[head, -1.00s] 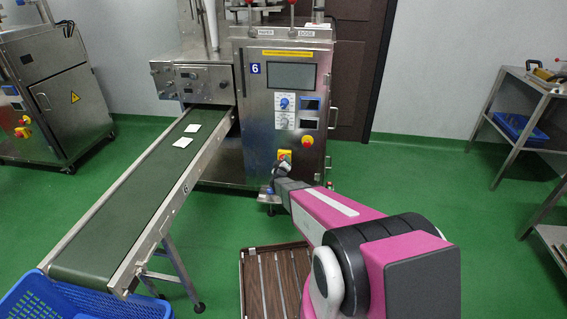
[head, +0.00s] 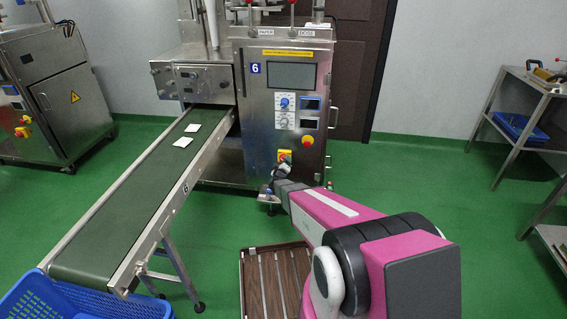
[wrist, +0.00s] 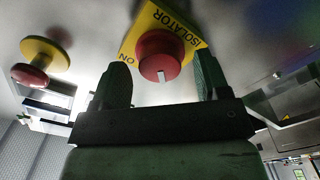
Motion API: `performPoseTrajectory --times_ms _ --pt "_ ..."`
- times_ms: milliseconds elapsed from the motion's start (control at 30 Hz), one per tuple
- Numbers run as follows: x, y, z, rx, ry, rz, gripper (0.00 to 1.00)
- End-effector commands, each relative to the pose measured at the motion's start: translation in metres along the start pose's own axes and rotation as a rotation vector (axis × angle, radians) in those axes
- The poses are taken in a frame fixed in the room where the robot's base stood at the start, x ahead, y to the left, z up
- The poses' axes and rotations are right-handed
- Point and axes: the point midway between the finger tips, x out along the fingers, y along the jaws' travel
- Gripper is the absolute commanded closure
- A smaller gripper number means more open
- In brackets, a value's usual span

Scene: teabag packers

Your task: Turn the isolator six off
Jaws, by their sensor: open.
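The isolator is a red knob (wrist: 160,54) on a yellow plate (wrist: 190,38) lettered ISOLATOR and ON. In the head view the yellow plate (head: 284,155) shows low on the front of the steel machine marked 6 (head: 256,69). My gripper (wrist: 160,66) is open at the isolator, with one finger on each side of the knob. Gaps show between the fingers and the knob. A white mark sits at the knob's lower edge in the wrist view, right of the word ON. In the head view my gripper (head: 280,171) partly covers the isolator.
A red button on a yellow base (head: 307,141) is above and right of the isolator; it also shows in the wrist view (wrist: 32,74). A conveyor (head: 140,200) runs to a blue crate (head: 60,298) at left. A brown slatted pallet (head: 262,250) lies on the floor.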

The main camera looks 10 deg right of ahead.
Motion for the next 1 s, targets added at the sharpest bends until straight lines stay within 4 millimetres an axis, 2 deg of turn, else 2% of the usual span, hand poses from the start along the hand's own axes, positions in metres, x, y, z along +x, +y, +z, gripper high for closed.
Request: performPoseTrajectory --times_ms 300,500,633,1000 --pt "-0.06 0.002 -0.001 -0.001 0.0 -0.002 0.31" --pt "-0.088 0.001 0.0 -0.002 0.0 -0.001 0.31" --pt "-0.094 0.0 0.0 -0.001 0.0 -0.001 0.31" --pt "-0.093 0.0 0.0 -0.001 0.0 -0.001 0.31"
